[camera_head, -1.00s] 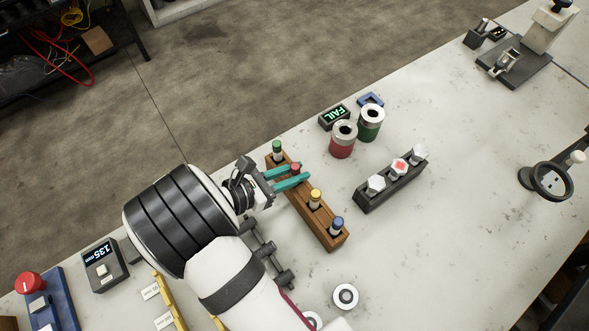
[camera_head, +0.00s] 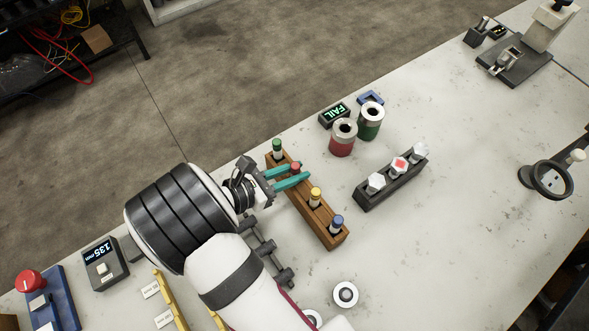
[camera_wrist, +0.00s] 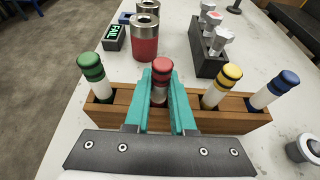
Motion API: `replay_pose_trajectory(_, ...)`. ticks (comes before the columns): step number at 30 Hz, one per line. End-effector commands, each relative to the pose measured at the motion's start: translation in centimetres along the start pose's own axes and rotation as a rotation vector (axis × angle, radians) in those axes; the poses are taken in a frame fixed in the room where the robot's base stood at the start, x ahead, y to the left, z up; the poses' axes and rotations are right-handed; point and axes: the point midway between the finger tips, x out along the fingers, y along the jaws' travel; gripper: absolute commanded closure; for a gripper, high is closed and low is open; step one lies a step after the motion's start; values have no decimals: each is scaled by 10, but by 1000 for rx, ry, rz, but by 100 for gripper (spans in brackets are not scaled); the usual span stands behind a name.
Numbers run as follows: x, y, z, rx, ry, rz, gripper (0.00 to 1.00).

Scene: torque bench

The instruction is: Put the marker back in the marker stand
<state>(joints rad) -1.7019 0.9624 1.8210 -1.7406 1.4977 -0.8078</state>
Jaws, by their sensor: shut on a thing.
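The marker stand (camera_head: 323,220) is a long wooden block on the bench, also seen across the wrist view (camera_wrist: 125,97). The red-capped marker (camera_wrist: 162,68) is upright at the stand between the green and yellow markers, its lower end hidden by the fingers and stand. My gripper (camera_head: 292,177) has teal fingers shut on the red marker; they also show in the wrist view (camera_wrist: 160,95). The green marker (camera_head: 277,149), yellow marker (camera_head: 315,198) and blue marker (camera_head: 337,224) stand in the block. I cannot tell whether the red marker is fully seated.
A red can (camera_head: 343,140) and green can (camera_head: 370,124) stand beyond the stand, near a FAIL display (camera_head: 334,116). A dark rack (camera_head: 375,199) with several hex bolts lies to the right. The bench right of that rack is mostly clear.

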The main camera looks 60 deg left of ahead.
Motion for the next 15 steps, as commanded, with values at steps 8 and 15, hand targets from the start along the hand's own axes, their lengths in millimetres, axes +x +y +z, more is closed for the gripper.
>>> replay_pose_trajectory(8,0,0,0,0,0,0,100)
replay_pose_trajectory(15,0,0,0,0,0,0,70)
